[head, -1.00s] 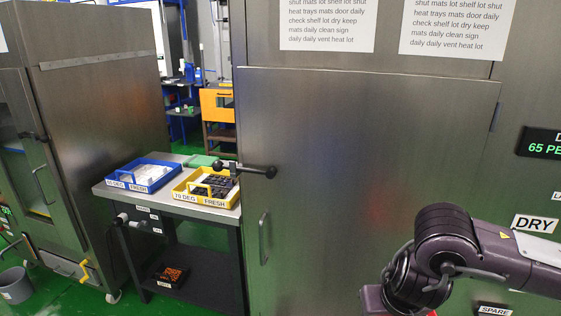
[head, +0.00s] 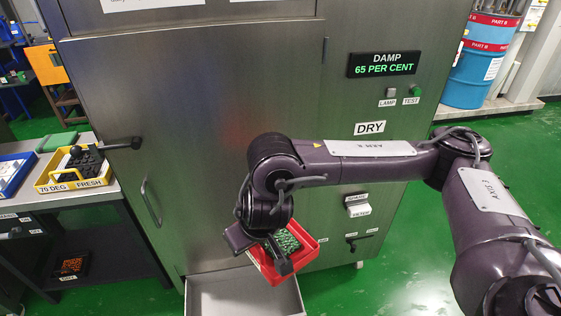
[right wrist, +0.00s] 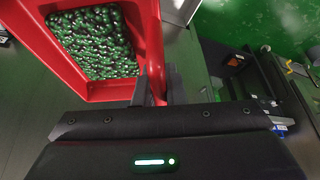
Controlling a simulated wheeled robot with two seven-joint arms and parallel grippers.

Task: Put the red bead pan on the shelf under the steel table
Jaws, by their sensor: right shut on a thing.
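The red bead pan (head: 265,262) holds green and dark beads and hangs in the air in front of the tall steel cabinet, above an open drawer. My left gripper is not in view.
A black tray with orange contents (head: 72,266) sits on the left of the shelf, whose right part looks bare. A yellow tray (head: 75,175) and a blue tray (head: 10,175) stand on the table. The open drawer (head: 240,295) juts out.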

